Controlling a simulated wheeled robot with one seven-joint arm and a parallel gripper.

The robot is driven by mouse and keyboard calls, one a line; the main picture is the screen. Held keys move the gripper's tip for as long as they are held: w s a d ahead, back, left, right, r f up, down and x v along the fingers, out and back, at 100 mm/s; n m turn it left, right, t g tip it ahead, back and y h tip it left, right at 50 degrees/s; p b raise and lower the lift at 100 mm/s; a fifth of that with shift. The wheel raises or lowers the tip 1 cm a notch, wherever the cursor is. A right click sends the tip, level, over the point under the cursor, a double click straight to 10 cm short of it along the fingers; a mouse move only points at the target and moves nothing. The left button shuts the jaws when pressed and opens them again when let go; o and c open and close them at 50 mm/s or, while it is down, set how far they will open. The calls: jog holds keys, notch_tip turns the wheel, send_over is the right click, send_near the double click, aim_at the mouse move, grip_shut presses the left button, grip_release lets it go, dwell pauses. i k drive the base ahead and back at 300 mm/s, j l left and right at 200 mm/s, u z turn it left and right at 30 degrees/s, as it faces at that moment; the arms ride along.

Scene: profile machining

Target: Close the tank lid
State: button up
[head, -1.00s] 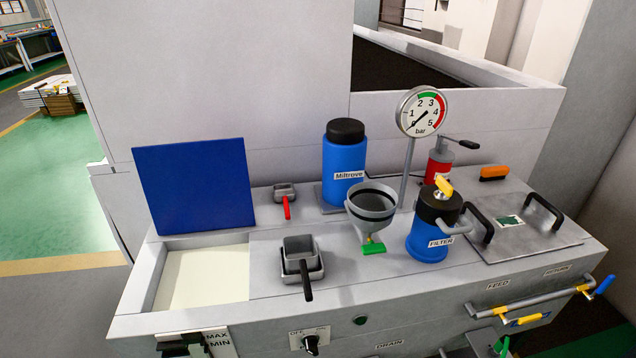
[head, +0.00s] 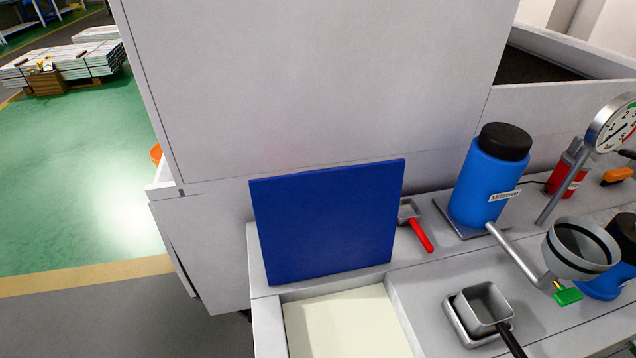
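The blue tank lid (head: 328,222) stands upright, hinged along the back edge of the tank opening. The tank (head: 345,325) below it is open and shows a pale, cream-coloured inside; its front part is cut off by the picture's lower edge. My gripper is not in view.
Right of the tank are a square metal cup (head: 484,306) with a dark handle, a red-handled part (head: 421,236), a blue bottle (head: 487,180) and a funnel (head: 580,250) with a green tap. A pressure gauge (head: 612,124) stands farther right. Open floor (head: 75,180) lies left.

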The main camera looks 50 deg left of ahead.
aim_at(315, 224)
jog(key=j+z, duration=0.1)
jog(key=j, duration=0.35)
jog(key=k+j, duration=0.15)
jog(key=j, duration=0.35)
jog(key=j+z, duration=0.15)
jog(key=j, duration=0.3)
jog(key=k+j+z, duration=0.1)
jog(key=j, duration=0.35)
jog(key=k+j, duration=0.15)
jog(key=j, duration=0.3)
jog(key=k+j+z, duration=0.15)
jog(key=j, duration=0.3)
jog(key=i+j, duration=0.1)
jog(key=j, duration=0.85)
jog(key=i+z, duration=0.05)
